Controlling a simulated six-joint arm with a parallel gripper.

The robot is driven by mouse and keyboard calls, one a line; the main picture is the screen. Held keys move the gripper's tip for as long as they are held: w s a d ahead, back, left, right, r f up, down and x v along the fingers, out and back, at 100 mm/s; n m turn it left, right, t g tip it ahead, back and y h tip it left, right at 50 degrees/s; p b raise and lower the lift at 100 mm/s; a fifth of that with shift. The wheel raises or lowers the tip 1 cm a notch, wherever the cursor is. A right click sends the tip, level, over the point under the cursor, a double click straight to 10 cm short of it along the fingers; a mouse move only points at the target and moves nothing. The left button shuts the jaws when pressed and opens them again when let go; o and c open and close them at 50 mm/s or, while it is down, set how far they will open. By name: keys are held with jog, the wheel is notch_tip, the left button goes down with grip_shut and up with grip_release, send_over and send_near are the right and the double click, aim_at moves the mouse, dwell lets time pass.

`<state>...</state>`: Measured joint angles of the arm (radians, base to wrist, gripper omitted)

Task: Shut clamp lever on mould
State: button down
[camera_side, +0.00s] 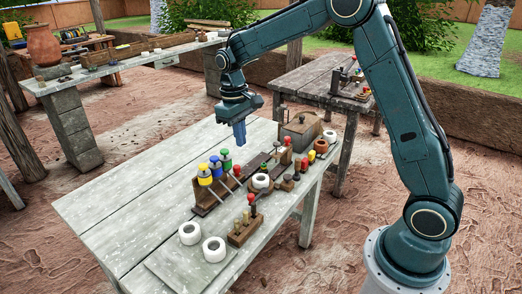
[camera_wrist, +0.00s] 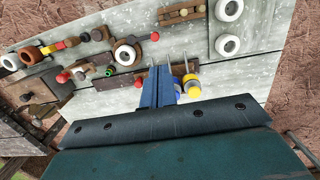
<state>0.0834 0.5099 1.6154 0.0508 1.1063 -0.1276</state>
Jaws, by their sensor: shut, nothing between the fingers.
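My gripper (camera_side: 240,140) is shut and empty, pointing down above the back of the whitewashed table; its fingers also show in the wrist view (camera_wrist: 158,90). Several red-knobbed levers stand along the table's right side. I cannot tell for sure which part is the mould's clamp lever. The gripper touches none of these.
A wooden rack (camera_side: 200,200) holds blue, yellow and green-topped pieces close to the gripper. A lidded box (camera_side: 300,130) stands at the back right. The table's left half (camera_side: 120,205) is clear.

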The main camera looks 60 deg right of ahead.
jog(key=w+d+f+g, duration=0.1)
jog(key=w+f, duration=0.3)
jog(key=f, duration=0.6)
jog(key=shift+d+f+g, duration=0.25)
jog(key=shift+d+g, duration=0.05)
jog(key=shift+g, duration=0.1)
jog(key=shift+f, duration=0.15)
jog(key=shift+x, duration=4.85)
